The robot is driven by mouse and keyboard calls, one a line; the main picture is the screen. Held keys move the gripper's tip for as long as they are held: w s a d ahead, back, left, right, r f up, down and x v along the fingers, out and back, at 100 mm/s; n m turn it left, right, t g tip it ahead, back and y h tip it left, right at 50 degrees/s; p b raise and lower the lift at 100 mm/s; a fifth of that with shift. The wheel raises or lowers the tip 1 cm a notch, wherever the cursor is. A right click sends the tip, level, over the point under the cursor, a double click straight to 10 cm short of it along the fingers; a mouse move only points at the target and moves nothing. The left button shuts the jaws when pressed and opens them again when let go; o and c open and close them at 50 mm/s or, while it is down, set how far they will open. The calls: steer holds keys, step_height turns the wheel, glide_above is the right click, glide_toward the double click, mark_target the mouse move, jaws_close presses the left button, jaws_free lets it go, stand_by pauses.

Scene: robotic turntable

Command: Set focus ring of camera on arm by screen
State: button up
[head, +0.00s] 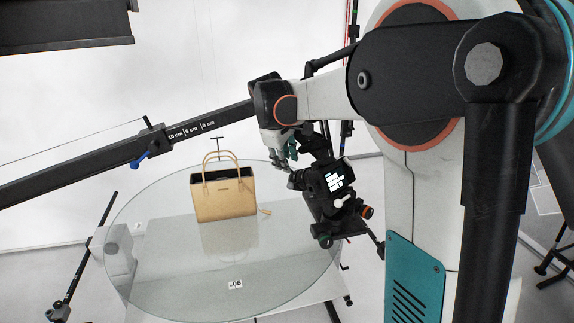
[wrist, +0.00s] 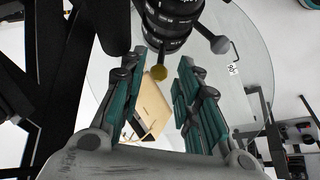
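The black camera (head: 330,184) with a lit screen sits at the right edge of the glass turntable, tilted, its lens (head: 298,180) pointing left. My gripper (head: 286,158) is close above the lens in the head view. In the wrist view my gripper (wrist: 158,88) is open, its teal-padded fingers wide apart. The lens is ahead of the fingertips; I see no clear contact. Which ring is the focus ring is unclear.
A tan handbag (head: 224,195) stands on the round glass turntable (head: 150,265), which bears a small number tag (head: 235,284). A black boom (head: 100,159) with centimetre marks reaches in from the left. Dark struts crowd the left of the wrist view.

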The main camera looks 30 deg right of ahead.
steer(key=v, duration=0.8)
steer(key=shift+r, duration=0.25)
steer(key=shift+s+a, duration=0.1)
steer(key=shift+a, duration=0.05)
